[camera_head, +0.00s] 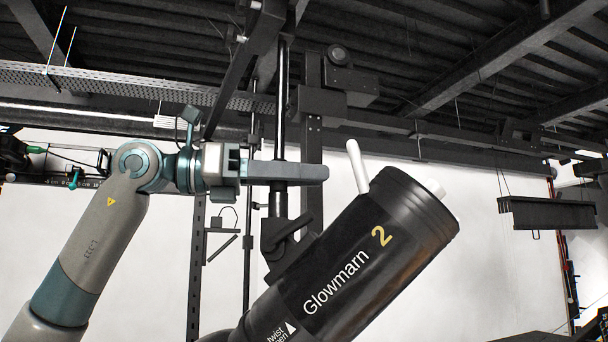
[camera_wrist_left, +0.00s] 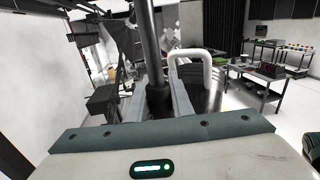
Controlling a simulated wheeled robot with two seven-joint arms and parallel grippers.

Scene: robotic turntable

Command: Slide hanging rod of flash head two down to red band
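The flash head two (camera_head: 375,262) is a black cylinder marked "Glowmarn 2", tilted up to the right, with a white handle (camera_head: 357,166) near its top end. Its hanging rod (camera_head: 281,105) is a dark upright rod above the tilt bracket (camera_head: 285,248); the rod also shows in the wrist view (camera_wrist_left: 153,45). My left gripper (camera_head: 300,172) reaches in level from the left, with its fingers around the rod above the bracket. In the wrist view the fingers lie close along both sides of the rod. I see no red band. My right gripper is out of view.
A dark carriage (camera_head: 335,92) and an upright post stand just behind the rod. Dark roof beams cross overhead. A black hanging fixture (camera_head: 547,212) is at the far right. In the wrist view, tables with items (camera_wrist_left: 255,85) stand at the right.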

